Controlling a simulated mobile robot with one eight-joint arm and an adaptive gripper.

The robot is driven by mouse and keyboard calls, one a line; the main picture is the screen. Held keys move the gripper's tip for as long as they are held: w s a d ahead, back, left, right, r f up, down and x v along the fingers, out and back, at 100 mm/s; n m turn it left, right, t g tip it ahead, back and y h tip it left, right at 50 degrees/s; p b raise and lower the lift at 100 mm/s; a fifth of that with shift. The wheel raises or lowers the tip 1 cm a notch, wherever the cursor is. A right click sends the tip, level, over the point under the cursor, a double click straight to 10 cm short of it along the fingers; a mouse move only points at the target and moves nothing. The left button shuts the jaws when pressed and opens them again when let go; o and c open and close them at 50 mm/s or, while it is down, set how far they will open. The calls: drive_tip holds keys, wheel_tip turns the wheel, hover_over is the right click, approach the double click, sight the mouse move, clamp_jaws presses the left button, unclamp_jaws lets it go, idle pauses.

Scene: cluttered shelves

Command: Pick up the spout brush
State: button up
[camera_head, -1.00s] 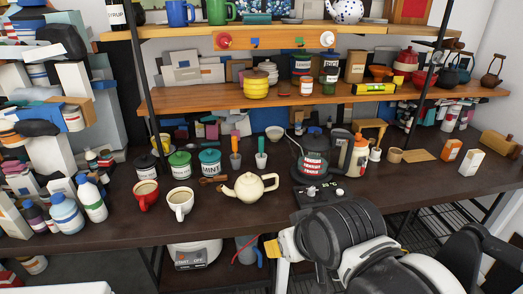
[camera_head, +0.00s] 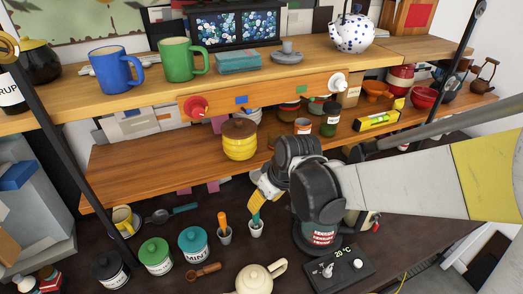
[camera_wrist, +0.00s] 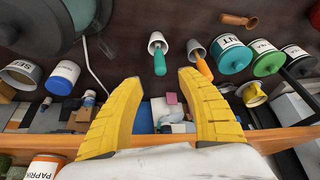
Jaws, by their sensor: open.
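Two handled tools stand in small white cups on the dark counter, and I cannot tell from their looks which is the spout brush. The teal handle (camera_head: 256,217) rises from the right cup (camera_head: 256,231), and the orange handle (camera_head: 222,221) from the left cup (camera_head: 225,236). My gripper (camera_head: 259,196) is open and empty, just above the teal handle. In the wrist view, the teal handle (camera_wrist: 160,64) points into the gap between the yellow fingertips (camera_wrist: 160,81), apart from both. The orange handle (camera_wrist: 204,67) lies beyond the right fingertip. The tools' lower ends are hidden in the cups.
The wooden shelf (camera_head: 150,172) with a yellow pot (camera_head: 240,140) is close behind my gripper. Teal (camera_head: 193,244), green (camera_head: 156,256) and black canisters stand left. A cream teapot (camera_head: 255,279) is in front.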

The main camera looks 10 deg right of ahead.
drive_tip(key=b, duration=0.2)
hover_over(256, 221)
drive_tip(key=d, duration=0.1)
wheel_tip(256, 221, down, 5)
drive_tip(key=b+x, duration=0.2)
drive_tip(key=x, duration=0.3)
drive_tip(key=shift+s+f, duration=0.15)
drive_tip(key=shift+f, duration=0.1)
drive_tip(key=shift+r, duration=0.1)
clamp_jaws()
